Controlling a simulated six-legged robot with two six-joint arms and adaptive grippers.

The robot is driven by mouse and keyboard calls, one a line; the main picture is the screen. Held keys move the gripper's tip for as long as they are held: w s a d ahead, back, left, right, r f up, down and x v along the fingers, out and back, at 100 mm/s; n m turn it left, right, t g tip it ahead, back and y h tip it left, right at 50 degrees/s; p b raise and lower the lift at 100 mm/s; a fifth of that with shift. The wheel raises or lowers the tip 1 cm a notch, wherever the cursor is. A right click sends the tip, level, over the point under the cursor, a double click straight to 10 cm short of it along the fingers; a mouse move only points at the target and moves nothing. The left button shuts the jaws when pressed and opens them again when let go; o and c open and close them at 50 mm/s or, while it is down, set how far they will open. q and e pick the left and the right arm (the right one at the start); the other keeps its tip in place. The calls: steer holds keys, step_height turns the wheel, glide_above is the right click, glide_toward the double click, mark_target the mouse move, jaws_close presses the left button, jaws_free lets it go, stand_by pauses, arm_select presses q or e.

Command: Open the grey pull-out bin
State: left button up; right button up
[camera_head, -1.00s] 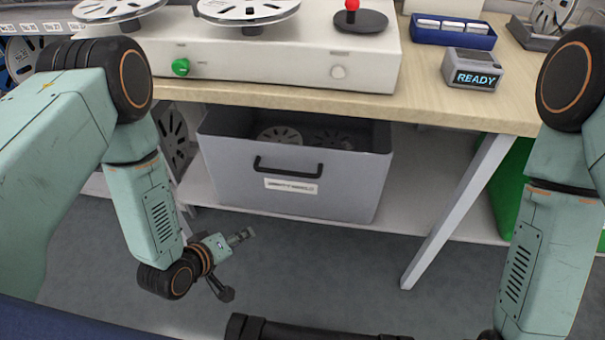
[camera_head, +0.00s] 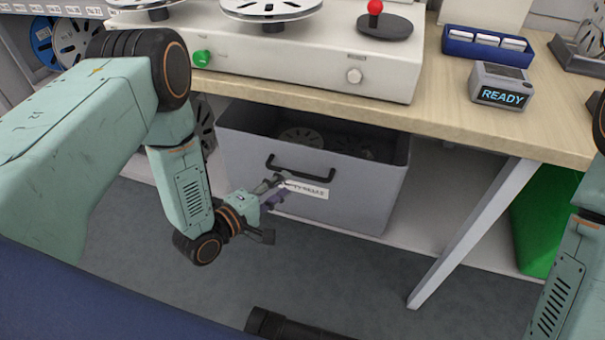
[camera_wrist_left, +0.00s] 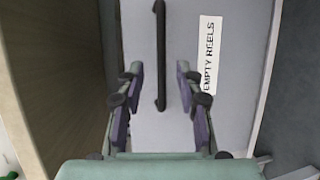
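The grey pull-out bin (camera_head: 340,203) stands on the shelf under the wooden bench, with its open top partly under the bench. Its black handle (camera_head: 300,172) and a white "EMPTY REELS" label (camera_head: 308,190) are on its front. My left gripper (camera_head: 277,194) is in front of the bin, just below the handle. In the left wrist view, the open left gripper (camera_wrist_left: 160,75) has its fingers on either side of the handle (camera_wrist_left: 160,50) as seen; I see no finger touching it. My right gripper is out of view; only the right arm shows.
Several reels lie inside the bin. A white table leg (camera_head: 470,235) stands right of it, with a green container (camera_head: 545,220) beyond. On the bench are a white machine (camera_head: 300,65), a READY display box (camera_head: 501,88) and a blue tray (camera_head: 482,46).

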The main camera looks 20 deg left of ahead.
mark_target(300, 173)
arm_select(q)
steer(key=b+x, duration=0.2)
steer(key=x, duration=0.5)
steer(key=shift+s+f, duration=0.1)
steer(key=shift+w+f, duration=0.1)
steer(key=shift+w, duration=0.15)
jaws_close()
stand_by(0.4)
